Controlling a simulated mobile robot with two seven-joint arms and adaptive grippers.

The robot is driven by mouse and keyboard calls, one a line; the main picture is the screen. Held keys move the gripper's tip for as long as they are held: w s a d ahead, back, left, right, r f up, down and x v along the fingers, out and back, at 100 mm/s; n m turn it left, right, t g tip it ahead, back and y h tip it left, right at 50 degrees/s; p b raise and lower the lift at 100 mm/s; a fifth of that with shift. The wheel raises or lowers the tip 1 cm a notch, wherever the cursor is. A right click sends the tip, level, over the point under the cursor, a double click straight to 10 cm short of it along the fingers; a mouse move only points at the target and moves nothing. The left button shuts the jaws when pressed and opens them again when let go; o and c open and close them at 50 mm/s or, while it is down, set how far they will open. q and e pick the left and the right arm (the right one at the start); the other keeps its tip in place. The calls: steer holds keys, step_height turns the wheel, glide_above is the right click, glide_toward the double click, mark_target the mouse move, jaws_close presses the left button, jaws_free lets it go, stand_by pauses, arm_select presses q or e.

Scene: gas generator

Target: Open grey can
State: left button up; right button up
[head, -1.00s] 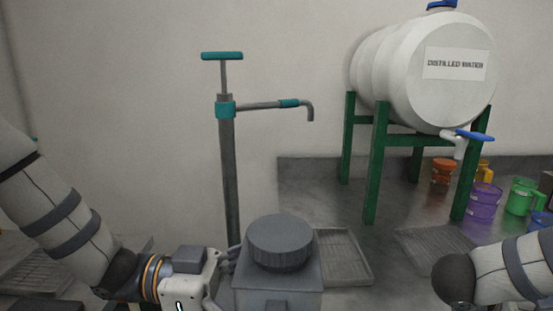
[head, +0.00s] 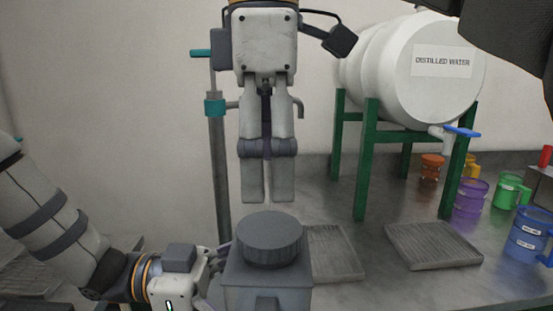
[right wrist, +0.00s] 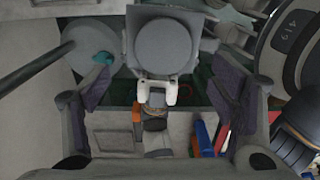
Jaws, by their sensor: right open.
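The grey can (head: 265,285) stands upright at the bottom centre of the head view. Its round ribbed grey cap (head: 270,240) is on top. In the right wrist view the cap (right wrist: 163,45) shows at the upper middle. My right gripper (head: 267,198) points down just above the cap, apart from it. In the right wrist view its two fingers are spread wide with nothing between the pads. My left gripper (head: 215,268) is at the can's left side. Its fingertips are partly hidden, and I cannot tell whether they grip the can.
A white distilled water tank (head: 415,70) stands on a green frame (head: 368,150) at the right. A teal-handled pump (head: 215,130) is behind the can. Grey trays (head: 430,245) lie on the counter, with coloured jugs, including a purple one (head: 470,198), farther right.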

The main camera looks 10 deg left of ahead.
mark_target(265, 226)
step_height(265, 226, down, 8)
steer(key=shift+s+a+r, duration=0.1)
stand_by(0.4)
